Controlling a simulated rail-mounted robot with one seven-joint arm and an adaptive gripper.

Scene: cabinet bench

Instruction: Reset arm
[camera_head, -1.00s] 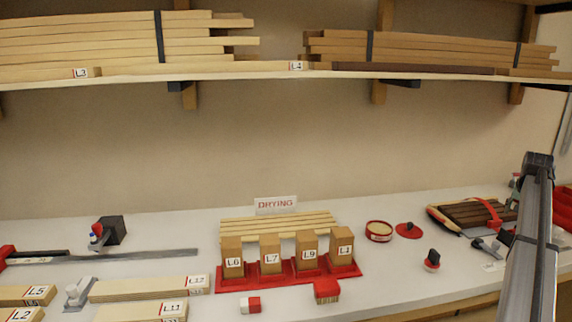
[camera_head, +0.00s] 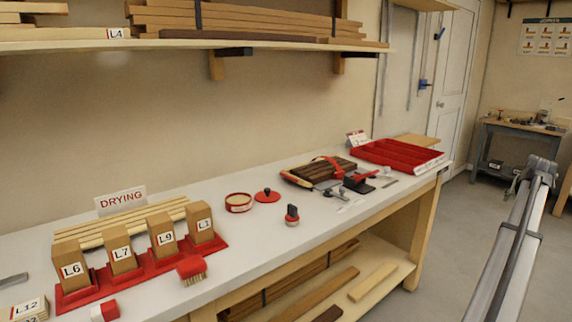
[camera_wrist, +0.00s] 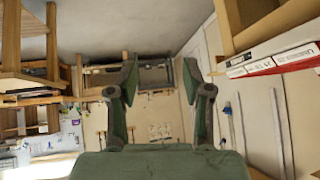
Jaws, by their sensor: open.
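My gripper (camera_wrist: 160,88) shows in the wrist view with its two green-grey fingers spread wide apart and nothing between them. The room beyond shows through the gap. In the head view my grey arm (camera_head: 518,235) stands at the right, over the floor beyond the bench's right end. The gripper itself cannot be made out in the head view.
The white bench (camera_head: 255,258) carries a red block stand (camera_head: 150,268) with labelled blocks, a round tin (camera_head: 238,202), a stamp-like tool (camera_head: 292,215), a strapped wood bundle (camera_head: 318,172) and a red tray (camera_head: 398,154). A shelf (camera_head: 215,44) hangs above. Open floor lies right.

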